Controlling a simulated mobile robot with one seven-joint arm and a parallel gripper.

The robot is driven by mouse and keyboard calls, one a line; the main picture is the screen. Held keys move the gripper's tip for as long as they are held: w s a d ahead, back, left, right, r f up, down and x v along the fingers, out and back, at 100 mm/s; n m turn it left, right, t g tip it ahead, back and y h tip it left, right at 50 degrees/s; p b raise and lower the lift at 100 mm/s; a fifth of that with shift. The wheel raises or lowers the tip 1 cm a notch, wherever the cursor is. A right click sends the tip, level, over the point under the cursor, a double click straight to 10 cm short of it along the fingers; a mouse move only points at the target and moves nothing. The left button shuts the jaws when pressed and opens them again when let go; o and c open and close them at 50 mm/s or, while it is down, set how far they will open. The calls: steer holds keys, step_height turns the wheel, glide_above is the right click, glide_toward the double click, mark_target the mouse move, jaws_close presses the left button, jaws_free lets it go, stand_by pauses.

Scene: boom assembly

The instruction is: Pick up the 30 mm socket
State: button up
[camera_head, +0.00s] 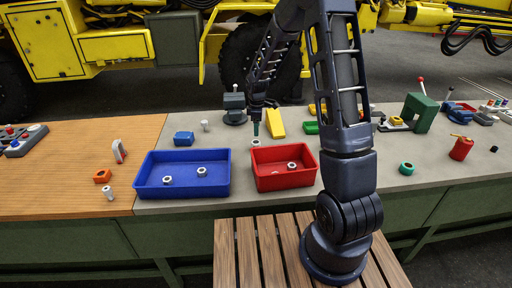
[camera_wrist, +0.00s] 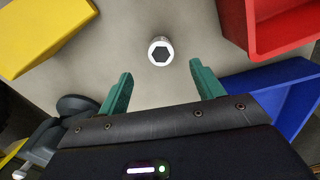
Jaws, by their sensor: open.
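A silver-white socket with a dark hexagonal opening (camera_wrist: 160,51) stands upright on the grey bench top in the wrist view. In the head view it is the small pale piece (camera_head: 255,142) just behind the red bin. No size marking can be read. My gripper (camera_wrist: 162,84) is open and empty, its two green fingers spread wide. The socket lies ahead of the fingertips in the wrist view, roughly centred between them, and is not touched. In the head view my gripper (camera_head: 256,129) hangs just above and behind the socket.
The red bin (camera_head: 262,184) and blue bin (camera_head: 150,187) hold hex nuts. A yellow wedge (camera_head: 275,123) and a grey vise (camera_head: 235,108) stand near my gripper. Other small upright pale pieces stand at the back (camera_head: 205,125) and on the wooden top (camera_head: 109,193).

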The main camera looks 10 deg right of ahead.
mark_target(257, 142)
steer(key=shift+f, duration=5.05)
steer(key=c, duration=1.2)
